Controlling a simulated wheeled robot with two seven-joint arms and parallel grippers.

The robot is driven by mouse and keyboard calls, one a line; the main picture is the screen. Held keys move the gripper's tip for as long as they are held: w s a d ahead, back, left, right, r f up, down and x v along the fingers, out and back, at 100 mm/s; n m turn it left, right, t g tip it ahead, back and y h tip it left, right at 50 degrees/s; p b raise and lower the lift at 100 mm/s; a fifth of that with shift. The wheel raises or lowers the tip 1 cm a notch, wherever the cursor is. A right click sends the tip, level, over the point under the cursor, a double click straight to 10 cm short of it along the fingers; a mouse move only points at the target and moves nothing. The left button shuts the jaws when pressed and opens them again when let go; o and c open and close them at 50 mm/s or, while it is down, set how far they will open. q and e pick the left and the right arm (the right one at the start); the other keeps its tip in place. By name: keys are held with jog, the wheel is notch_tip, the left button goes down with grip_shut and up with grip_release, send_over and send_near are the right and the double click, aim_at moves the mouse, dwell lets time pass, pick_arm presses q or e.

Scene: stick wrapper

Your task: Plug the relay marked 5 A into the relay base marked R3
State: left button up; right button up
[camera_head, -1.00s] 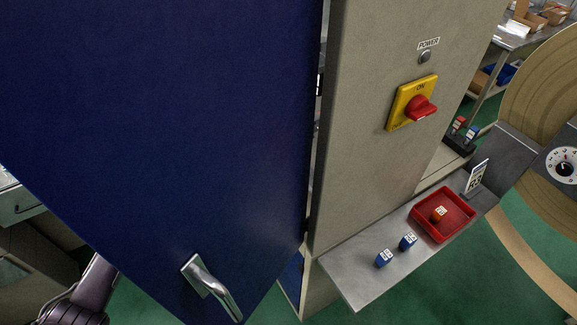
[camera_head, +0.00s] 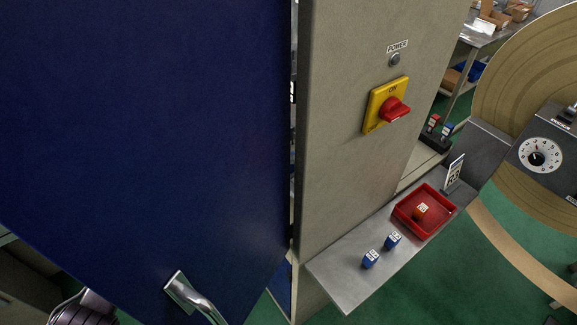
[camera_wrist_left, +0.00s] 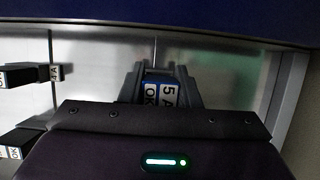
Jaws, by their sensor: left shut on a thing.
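In the left wrist view my left gripper (camera_wrist_left: 160,90) is shut on a blue relay (camera_wrist_left: 150,78) whose white labels read 5 A and OK. Beyond it is a pale panel, with the blue door along the top of the view. In the head view the gripper and this relay are hidden; only part of my left arm shows at the lower left, beside the blue door. I cannot make out the relay base marked R3 in either view. My right gripper is not in view.
Black relays (camera_wrist_left: 18,76), one marked 4 A, stand at left in the wrist view. The blue door (camera_head: 140,140) with its handle (camera_head: 195,298) fills the head view's left. Right are a red switch (camera_head: 395,109) and a shelf (camera_head: 345,285) with two blue relays and a red tray (camera_head: 452,212).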

pick_arm(q)
jog(key=shift+r, duration=0.1)
dwell(0.5)
jog(key=shift+p, duration=0.45)
dwell(0.4)
jog(key=shift+p, duration=0.4)
jog(key=shift+p, duration=0.4)
dwell(0.3)
jog(key=shift+w+d, duration=0.5)
jog(key=shift+d, duration=0.2)
dwell(0.4)
jog(key=o, duration=1)
jog(key=shift+o, duration=0.2)
